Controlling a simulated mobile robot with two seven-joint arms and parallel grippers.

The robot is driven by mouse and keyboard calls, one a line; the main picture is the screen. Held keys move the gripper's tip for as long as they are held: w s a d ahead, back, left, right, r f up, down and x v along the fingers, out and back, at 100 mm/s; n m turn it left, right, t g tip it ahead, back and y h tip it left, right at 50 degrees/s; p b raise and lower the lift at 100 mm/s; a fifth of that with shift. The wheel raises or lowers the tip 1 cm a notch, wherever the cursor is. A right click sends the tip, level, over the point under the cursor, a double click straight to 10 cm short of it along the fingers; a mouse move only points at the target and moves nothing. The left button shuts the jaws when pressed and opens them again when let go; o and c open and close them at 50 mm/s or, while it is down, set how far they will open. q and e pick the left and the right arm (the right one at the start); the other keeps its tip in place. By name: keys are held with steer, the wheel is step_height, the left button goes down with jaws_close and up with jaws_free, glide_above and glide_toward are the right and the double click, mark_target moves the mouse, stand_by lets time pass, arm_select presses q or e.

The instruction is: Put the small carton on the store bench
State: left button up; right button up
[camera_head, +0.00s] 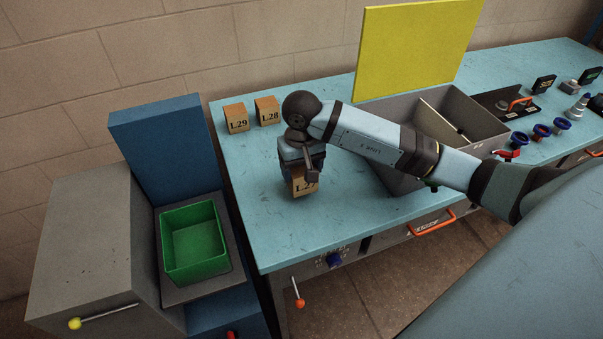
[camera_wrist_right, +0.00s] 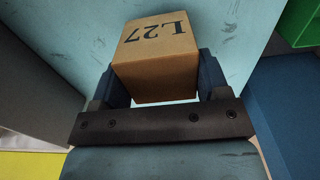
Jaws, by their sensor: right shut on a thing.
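A small brown carton marked L27 (camera_head: 302,188) is between the fingers of my right gripper (camera_head: 303,174), over the front left part of the light-blue bench (camera_head: 300,236). In the right wrist view the carton (camera_wrist_right: 157,55) sits squarely between the two dark fingers, its label towards the camera. The gripper is shut on it and points down. I cannot tell whether the carton's underside touches the bench top. Two like cartons, L29 (camera_head: 236,119) and L28 (camera_head: 267,111), stand side by side at the bench's back left. My left gripper is not in view.
A grey open bin (camera_head: 480,118) and an upright yellow panel (camera_head: 415,50) stand behind my right arm. Fittings and blue knobs (camera_head: 540,131) are at the right. A green tray (camera_head: 194,240) sits left of the bench. The bench's front left is clear.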

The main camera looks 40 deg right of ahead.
mark_target(301, 167)
steer(key=shift+f, duration=1.25)
steer(key=shift+f, duration=0.15)
steer(key=o, duration=1)
steer(key=shift+r, duration=0.2)
step_height(301, 167, up, 11)
steer(key=shift+r+b, duration=0.1)
steer(key=shift+b, duration=0.6)
steer(key=shift+r, duration=0.4)
